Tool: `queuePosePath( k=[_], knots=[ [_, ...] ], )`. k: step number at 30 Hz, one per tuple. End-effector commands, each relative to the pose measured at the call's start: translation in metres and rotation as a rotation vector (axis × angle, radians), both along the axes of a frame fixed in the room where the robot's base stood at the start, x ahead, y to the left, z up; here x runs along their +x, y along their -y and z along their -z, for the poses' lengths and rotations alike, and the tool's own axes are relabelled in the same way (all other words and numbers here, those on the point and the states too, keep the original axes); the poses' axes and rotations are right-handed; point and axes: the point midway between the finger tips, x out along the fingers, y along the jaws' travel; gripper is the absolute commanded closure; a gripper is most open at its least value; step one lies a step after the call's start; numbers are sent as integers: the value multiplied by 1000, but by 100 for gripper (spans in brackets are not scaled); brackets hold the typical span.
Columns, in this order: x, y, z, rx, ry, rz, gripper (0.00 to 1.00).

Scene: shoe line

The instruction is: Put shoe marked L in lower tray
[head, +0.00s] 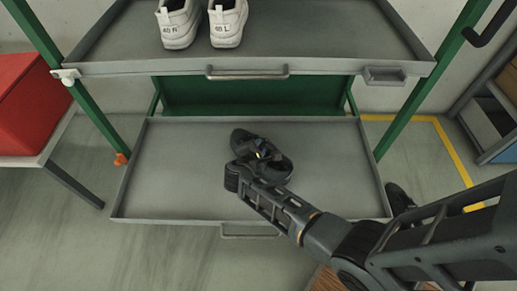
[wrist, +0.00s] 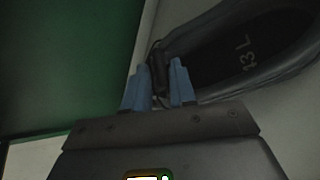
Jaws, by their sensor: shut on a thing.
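A dark shoe (head: 279,167) is over the middle of the pulled-out lower tray (head: 170,190) in the head view. I cannot tell for sure whether its sole touches the tray floor. In the wrist view the shoe (wrist: 285,40) shows a dark insole marked "13 L". My gripper (head: 262,152) is at the shoe, and my arm partly covers it from the lower right. In the wrist view the blue fingertips of my gripper (wrist: 160,84) are shut on a dark part at the edge of the shoe.
The upper tray (head: 330,66) overhangs the back and holds a pair of white shoes (head: 203,22). Green posts (head: 421,95) flank the trays. A red box (head: 32,105) stands at left. Another dark shoe (head: 398,197) shows behind my arm. The lower tray's left side is clear.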

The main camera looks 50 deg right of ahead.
Motion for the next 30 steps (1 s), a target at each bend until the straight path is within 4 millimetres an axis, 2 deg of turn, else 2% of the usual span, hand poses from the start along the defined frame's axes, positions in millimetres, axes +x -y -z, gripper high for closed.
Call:
queuePosePath(
  k=[6, 7, 15, 24, 30],
  knots=[
    [0, 0, 0, 0, 1, -1, 100],
    [0, 0, 1, 1, 0, 0, 73],
    [0, 0, 0, 1, 0, 0, 48],
    [-1, 0, -1, 2, -2, 0, 47],
    [-8, -19, -16, 0, -1, -3, 47]
  ],
)
